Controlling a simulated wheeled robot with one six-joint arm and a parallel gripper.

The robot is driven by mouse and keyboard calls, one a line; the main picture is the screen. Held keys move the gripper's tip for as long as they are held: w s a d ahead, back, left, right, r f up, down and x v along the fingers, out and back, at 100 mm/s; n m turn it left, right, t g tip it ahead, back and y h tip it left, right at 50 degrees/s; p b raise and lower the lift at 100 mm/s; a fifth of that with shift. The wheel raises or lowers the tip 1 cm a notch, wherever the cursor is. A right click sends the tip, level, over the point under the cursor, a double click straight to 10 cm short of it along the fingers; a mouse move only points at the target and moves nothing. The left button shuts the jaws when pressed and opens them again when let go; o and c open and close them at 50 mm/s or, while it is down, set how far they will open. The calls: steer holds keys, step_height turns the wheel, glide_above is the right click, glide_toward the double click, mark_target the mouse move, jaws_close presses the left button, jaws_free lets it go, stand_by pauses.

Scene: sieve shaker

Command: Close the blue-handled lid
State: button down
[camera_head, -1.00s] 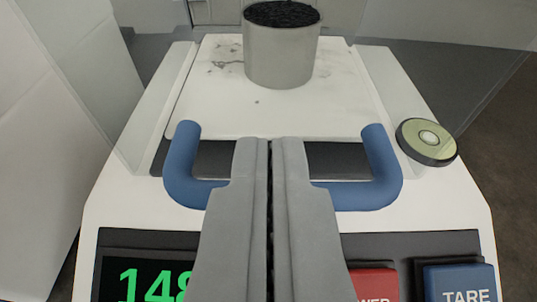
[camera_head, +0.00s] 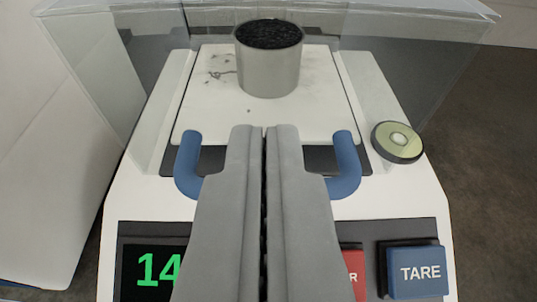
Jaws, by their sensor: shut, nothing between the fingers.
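The blue handle (camera_head: 187,165) is a U-shaped bar at the front of a white weighing device, between its pan and its front panel. Both bent ends show, and its middle is hidden behind my fingers. Clear panels (camera_head: 410,70) stand around the back and sides of the pan, with a pale upper edge across the top of the view. I cannot tell how the handle joins them. My gripper (camera_head: 264,130) is shut and empty. Its grey fingers overlap the handle in the picture; I cannot tell whether they touch it.
A metal cup of dark grains (camera_head: 268,70) stands on the stained white pan (camera_head: 215,115). A round green level (camera_head: 398,141) sits at the right.

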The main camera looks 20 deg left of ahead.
steer(key=s+d+f, duration=0.2)
steer(key=s+f, duration=0.4)
steer(key=f, duration=0.1)
steer(key=s+a+g+h, duration=0.1)
steer(key=a, duration=0.1)
steer(key=s+a+r+m+g+h, duration=0.1)
steer(key=s+a, duration=0.1)
steer(key=s+a+r, duration=0.1)
steer(key=s+a, duration=0.1)
steer(key=a, duration=0.1)
steer(key=shift+s+m+g+h, duration=0.15)
steer(key=shift+m+g+h, duration=0.25)
steer(key=s+a+r+m+t+h, duration=0.1)
steer(key=s+a+r+t, duration=0.1)
steer(key=r, duration=0.6)
steer(key=s+a+r+m+t+h, duration=0.1)
steer(key=s+a+r+t, duration=0.1)
steer(key=s+r+t, duration=0.2)
steer(key=s+r, duration=0.3)
steer(key=r, duration=0.1)
steer(key=shift+s+a+r+m+h, duration=0.3)
steer(key=shift+a+m+h, duration=0.05)
steer(key=shift+m+h, duration=0.05)
